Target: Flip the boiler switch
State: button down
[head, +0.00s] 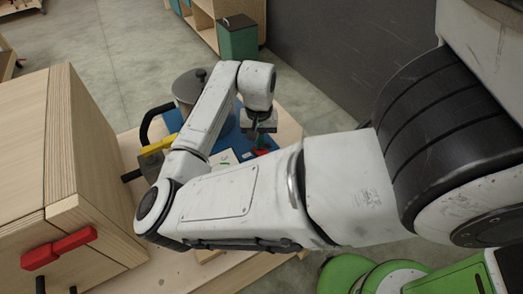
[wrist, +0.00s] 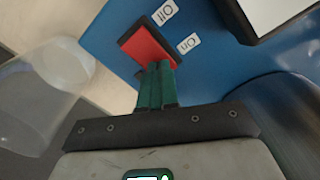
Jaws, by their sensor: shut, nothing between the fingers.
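The boiler switch is a red rocker in a dark frame, seen in the wrist view (wrist: 148,50). In the head view, my gripper (head: 254,142) points down beside a small red part (head: 262,152) on the blue base (head: 227,138). My arm hides part of the base.
A grey lidded pot-like vessel (head: 188,86) stands behind my arm. A wooden cabinet with a red handle (head: 58,248) is close on the left. A yellow-handled thing (head: 158,142) lies between them. A green bin (head: 237,37) stands at the back.

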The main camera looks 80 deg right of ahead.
notch_tip(320, 180, up, 7)
jog(key=p, duration=0.7)
dwell(0.4)
jog(key=shift+f, duration=0.1)
dwell(0.5)
